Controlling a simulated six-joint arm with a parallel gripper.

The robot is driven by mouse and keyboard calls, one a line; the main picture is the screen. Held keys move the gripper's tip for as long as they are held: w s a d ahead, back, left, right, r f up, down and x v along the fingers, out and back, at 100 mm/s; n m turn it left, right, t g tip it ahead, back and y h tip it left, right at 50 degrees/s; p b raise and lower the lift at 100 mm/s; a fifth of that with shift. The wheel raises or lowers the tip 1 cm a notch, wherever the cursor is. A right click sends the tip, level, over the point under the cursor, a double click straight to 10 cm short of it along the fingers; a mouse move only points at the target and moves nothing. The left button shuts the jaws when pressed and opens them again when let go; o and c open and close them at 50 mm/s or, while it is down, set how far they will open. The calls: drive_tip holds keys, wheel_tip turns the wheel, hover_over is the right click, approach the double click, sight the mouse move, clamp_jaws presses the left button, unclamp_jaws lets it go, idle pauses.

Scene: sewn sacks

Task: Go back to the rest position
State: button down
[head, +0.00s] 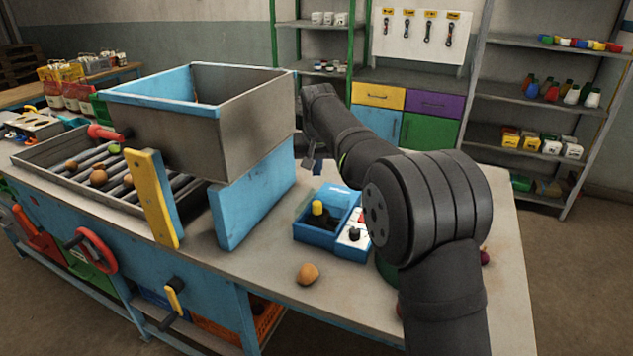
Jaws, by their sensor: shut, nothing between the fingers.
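My dark grey arm rises from the lower right and reaches toward the back of the workbench (480,200). My gripper (309,163) hangs at its far end, small in this view, just right of a large grey and blue open-topped box (255,115). It is shut with nothing visible in it. It is above the bench, apart from the blue case below it. Part of the bench behind my arm is hidden.
A blue case (317,238) with a yellow knob and a switch panel sits below my gripper. A brown round thing (307,274) lies in front. A roller tray (45,158) holds several brown round things. Shelves (545,101) stand behind. The bench's right end looks mostly clear.

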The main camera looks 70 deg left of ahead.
drive_tip(key=shift+v, duration=1.1)
hover_over(317, 196)
drive_tip(key=d, duration=0.2)
drive_tip(key=f, duration=0.8)
drive_tip(key=shift+s+a+f, duration=0.1)
drive_tip(key=shift+s+f, duration=0.2)
drive_tip(key=shift+s, duration=0.05)
drive_tip(key=shift+s+d+f, duration=0.2)
drive_tip(key=shift+s+d, duration=0.05)
drive_tip(key=shift+d, duration=0.3)
drive_tip(key=shift+s+d+f, duration=0.2)
drive_tip(key=shift+s+d, duration=0.05)
drive_tip(key=shift+d, duration=0.3)
drive_tip(key=shift+s+d+f, duration=0.1)
drive_tip(key=shift+s+d, duration=0.15)
drive_tip(key=shift+d, duration=0.4)
drive_tip(key=shift+f, duration=0.1)
